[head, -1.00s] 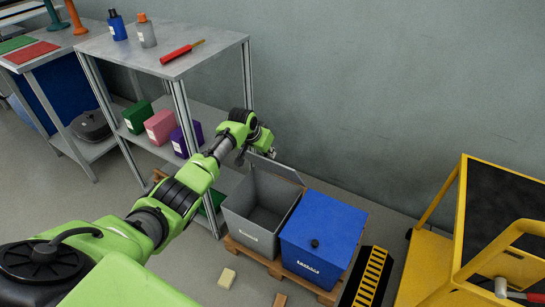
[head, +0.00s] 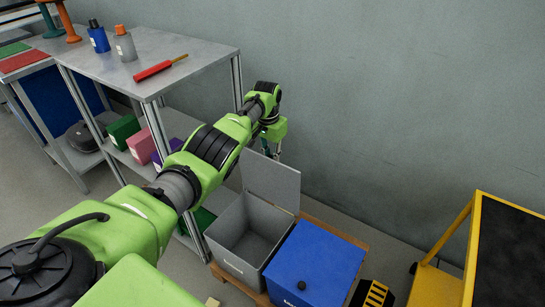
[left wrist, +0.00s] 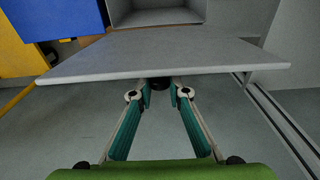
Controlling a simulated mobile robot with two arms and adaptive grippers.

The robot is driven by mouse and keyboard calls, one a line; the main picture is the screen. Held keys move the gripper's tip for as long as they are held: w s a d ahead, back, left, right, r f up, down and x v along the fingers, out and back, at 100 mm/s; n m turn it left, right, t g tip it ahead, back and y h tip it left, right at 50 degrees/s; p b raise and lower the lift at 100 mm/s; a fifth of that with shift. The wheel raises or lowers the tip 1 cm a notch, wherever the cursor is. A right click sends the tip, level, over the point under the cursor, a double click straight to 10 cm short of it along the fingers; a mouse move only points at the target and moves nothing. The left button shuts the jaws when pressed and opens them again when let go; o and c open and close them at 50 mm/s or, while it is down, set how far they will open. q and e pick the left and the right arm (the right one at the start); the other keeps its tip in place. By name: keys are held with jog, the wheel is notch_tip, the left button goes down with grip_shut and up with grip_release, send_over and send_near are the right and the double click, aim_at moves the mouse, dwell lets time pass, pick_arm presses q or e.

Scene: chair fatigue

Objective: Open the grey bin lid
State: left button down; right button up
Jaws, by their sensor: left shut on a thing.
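The grey bin (head: 229,257) stands open on a wooden pallet, and its empty-looking inside shows in the head view. Its grey lid (head: 271,181) is raised on the far side and stands steeply up, inner face towards me. My left gripper (head: 272,151) is behind the lid's upper part, its fingertips partly hidden. In the left wrist view the lid (left wrist: 165,55) spans across, and the gripper's fingers (left wrist: 160,92) close in on a dark knob (left wrist: 160,83) at the lid. My right gripper is not in view.
A blue bin (head: 318,255) with a closed lid stands right beside the grey one on the pallet (head: 340,233). A metal shelf table (head: 200,55) stands left of the arm. A yellow cart (head: 445,285) is at the right. The wall is close behind.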

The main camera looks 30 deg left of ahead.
pick_arm(q)
jog(key=shift+f, duration=0.1)
jog(key=c, duration=1.9)
grip_release()
jog(key=r, duration=0.8)
jog(key=s+r, duration=0.1)
jog(key=r, duration=0.3)
jog(key=shift+s, duration=0.1)
